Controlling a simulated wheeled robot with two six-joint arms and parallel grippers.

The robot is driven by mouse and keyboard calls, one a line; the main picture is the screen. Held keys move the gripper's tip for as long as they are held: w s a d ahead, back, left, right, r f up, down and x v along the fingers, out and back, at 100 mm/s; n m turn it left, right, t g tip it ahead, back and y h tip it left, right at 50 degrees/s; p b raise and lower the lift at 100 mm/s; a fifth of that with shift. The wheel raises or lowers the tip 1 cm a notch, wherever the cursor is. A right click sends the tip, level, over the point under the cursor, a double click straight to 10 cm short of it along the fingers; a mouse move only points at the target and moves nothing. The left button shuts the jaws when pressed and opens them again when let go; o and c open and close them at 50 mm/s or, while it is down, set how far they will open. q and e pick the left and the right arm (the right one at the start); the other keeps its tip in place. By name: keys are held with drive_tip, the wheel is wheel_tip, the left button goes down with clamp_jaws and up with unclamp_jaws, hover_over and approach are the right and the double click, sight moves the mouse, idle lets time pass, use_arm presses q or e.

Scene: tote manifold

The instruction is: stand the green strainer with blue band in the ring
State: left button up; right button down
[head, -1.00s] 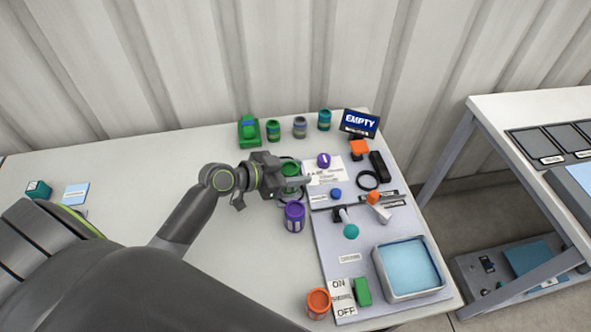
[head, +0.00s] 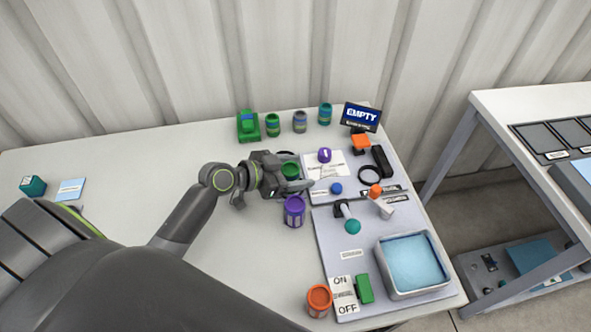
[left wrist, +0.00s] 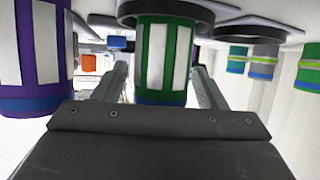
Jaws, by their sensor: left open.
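The green strainer (head: 289,169) stands on the table at the left edge of the grey panel. In the left wrist view, which looks upside down, the green strainer (left wrist: 166,55) has pale panels and a blue band at its free end. A dark ring (left wrist: 165,10) curves around its table end. My left gripper (head: 297,187) is open, with one finger on each side of the strainer. Gaps show between the fingers and the strainer in the left wrist view. The gripper hides the strainer's lower part in the head view. My right gripper is not in view.
A purple strainer (head: 294,212) stands close to my left gripper. Several jars, including a grey one (head: 300,122), stand at the back. A black ring (head: 369,175), a teal-knobbed lever (head: 351,225) and a blue tray (head: 442,283) are on the panel. The table's left side is mostly clear.

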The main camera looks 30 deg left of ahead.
use_arm(q)
drive_tip(key=shift+s+a+r, duration=0.15)
drive_tip(key=shift+s+a, duration=0.25)
drive_tip(key=shift+s, duration=0.05)
drive_tip(key=b+v, duration=0.2)
drive_tip(key=v, duration=1.4)
drive_tip(key=shift+r, duration=0.2)
